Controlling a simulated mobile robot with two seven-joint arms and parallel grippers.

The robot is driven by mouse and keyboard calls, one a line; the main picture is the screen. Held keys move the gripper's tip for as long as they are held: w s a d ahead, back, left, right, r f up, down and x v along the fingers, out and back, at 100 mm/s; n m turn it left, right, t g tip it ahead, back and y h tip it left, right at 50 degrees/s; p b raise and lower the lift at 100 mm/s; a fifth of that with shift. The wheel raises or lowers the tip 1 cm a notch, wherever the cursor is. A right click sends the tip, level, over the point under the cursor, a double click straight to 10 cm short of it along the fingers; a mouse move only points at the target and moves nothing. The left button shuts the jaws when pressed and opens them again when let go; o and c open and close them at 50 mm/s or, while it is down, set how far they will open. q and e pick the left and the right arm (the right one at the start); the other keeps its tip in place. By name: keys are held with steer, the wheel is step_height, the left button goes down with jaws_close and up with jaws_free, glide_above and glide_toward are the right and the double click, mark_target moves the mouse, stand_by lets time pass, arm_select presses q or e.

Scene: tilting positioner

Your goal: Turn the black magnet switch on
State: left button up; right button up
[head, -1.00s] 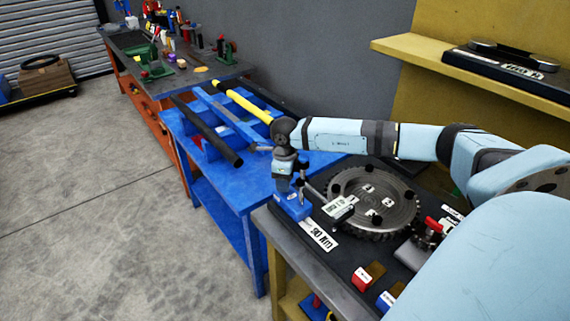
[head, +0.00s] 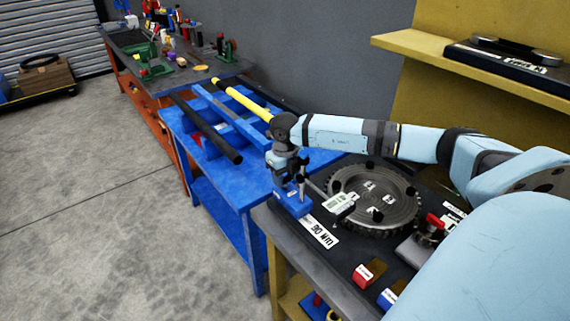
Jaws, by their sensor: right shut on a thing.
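A blue magnet base (head: 293,205) stands on the dark bench top at its left corner, with a dark post (head: 302,184) rising from it. A rod runs from the post to a pale gauge with a display (head: 341,203). My right gripper (head: 284,182) points down at the left side of the base, beside the post. It is shut, and its fingers hide what they hold, which appears to be the black magnet switch. The switch itself is too small and covered to make out. My left gripper is not in view.
A round dark toothed plate (head: 385,196) lies close right of the gauge. A white label (head: 320,231), a small red block (head: 364,276) and a red-handled clamp (head: 433,222) are on the bench. A blue table (head: 239,191) with bars stands behind left.

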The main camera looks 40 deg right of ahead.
mark_target(285, 176)
stand_by(0.5)
steer(key=o, duration=0.9)
step_height(285, 176, up, 14)
steer(key=shift+f+b, duration=0.1)
steer(key=shift+b, duration=0.55)
